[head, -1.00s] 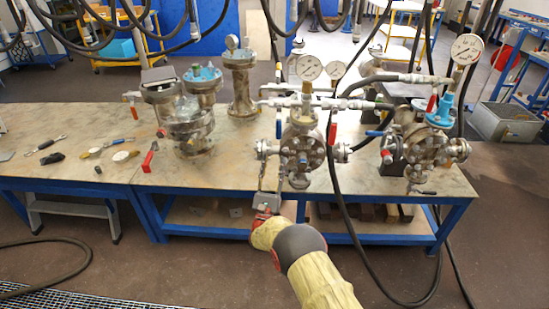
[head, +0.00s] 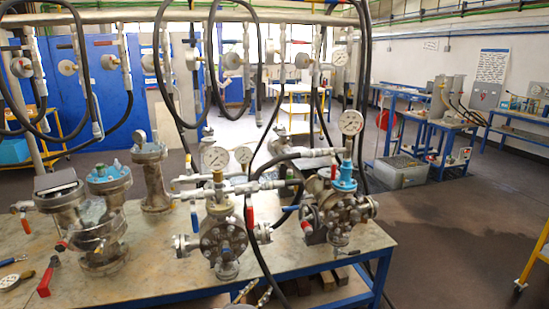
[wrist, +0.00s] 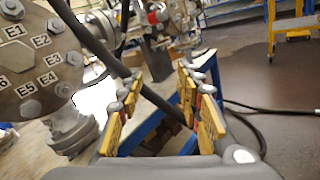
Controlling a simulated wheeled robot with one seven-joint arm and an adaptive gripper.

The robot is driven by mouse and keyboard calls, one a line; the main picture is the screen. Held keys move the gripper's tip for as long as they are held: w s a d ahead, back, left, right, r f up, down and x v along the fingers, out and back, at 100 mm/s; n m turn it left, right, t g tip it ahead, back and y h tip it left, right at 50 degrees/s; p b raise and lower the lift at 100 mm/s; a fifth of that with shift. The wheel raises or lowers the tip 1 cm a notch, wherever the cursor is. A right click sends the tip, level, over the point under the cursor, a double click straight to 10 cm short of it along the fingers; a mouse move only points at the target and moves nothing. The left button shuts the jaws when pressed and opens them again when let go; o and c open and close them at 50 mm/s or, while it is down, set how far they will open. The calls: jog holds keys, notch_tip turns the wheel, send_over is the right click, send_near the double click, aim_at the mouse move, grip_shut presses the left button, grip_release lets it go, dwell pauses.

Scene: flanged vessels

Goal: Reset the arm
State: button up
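My gripper (wrist: 158,100) is open in the wrist view, with two yellow-padded fingers apart and nothing gripped. A black hose (wrist: 92,45) slants down across the view and passes at the gap between the fingers; I cannot tell its depth. A flanged vessel (wrist: 40,65) with labels such as E1 to E4 is close at the left of the wrist view. In the head view, what looks like the tips of my gripper (head: 250,293) shows at the bottom edge, in front of the middle vessel (head: 222,240). The rest of my arm is out of the head view.
The workbench (head: 155,276) carries several vessels, gauges and hoses. A right-hand vessel with a blue fitting (head: 345,178) stands near the bench's right end. A red-handled valve (head: 48,277) is at the left. The floor (head: 450,240) to the right is open, with a yellow cart (head: 533,260) at the edge.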

jog(key=s+d+r+m+g+y, duration=0.1)
jog(key=s+d+r+m+g, duration=0.2)
jog(key=s+d+m+g, duration=0.5)
jog(key=s+d+r+m+g, duration=0.3)
jog(key=s+d+m+g, duration=0.2)
jog(key=s+d, duration=0.6)
jog(key=s+r+m+y, duration=0.4)
jog(key=s+r+m, duration=0.1)
jog(key=s, duration=0.5)
jog(key=s+r+m+y, duration=0.4)
jog(key=s+r+m, duration=0.1)
jog(key=s, duration=0.5)
jog(key=s+d+r+m+t+y, duration=0.1)
jog(key=s+d+r+m+t, duration=0.2)
jog(key=r, duration=0.6)
jog(key=s+d, duration=0.1)
jog(key=d, duration=0.1)
jog(key=shift+s+d+r+p, duration=0.15)
jog(key=shift+d+r+p, duration=0.05)
jog(key=shift+d+p, duration=0.15)
jog(key=shift+d, duration=0.1)
jog(key=shift+c, duration=0.8)
